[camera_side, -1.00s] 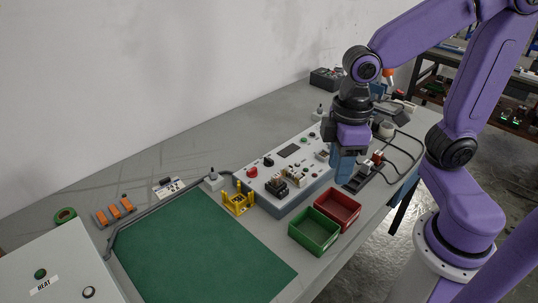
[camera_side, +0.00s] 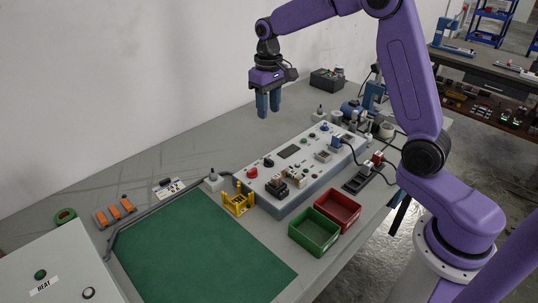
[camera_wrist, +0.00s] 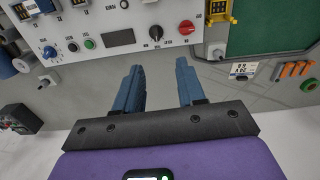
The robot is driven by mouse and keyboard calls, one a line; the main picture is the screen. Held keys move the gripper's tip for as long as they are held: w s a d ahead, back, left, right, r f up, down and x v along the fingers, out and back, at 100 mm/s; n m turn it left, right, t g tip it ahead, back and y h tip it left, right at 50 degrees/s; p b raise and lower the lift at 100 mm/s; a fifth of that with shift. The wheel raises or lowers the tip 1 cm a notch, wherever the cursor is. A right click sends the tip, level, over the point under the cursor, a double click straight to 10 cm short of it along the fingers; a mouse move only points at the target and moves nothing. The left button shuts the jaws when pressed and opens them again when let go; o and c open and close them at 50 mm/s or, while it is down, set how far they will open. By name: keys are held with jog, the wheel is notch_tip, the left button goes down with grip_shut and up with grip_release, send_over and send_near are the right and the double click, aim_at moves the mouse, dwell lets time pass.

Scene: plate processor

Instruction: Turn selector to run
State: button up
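The grey control panel (camera_side: 312,165) stands on the bench. In the wrist view my gripper (camera_wrist: 158,66) is open and empty, with a clear gap between the fingers. The selector lies beyond the fingertips, apart from them.
A green button (camera_wrist: 89,44) and a blue knob (camera_wrist: 50,52) share the panel. A yellow holder (camera_side: 238,202), a green bin (camera_side: 314,232) and a red bin (camera_side: 338,208) stand near it. A dark box (camera_side: 327,79) is at the back. The bench behind the panel is mostly clear.

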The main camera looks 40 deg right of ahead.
aim_at(269, 159)
jog(key=f, duration=1.1)
jog(key=w+d+f, duration=0.1)
jog(key=f, duration=0.5)
jog(key=shift+f, duration=0.3)
jog(key=shift+s, duration=0.1)
grip_shut()
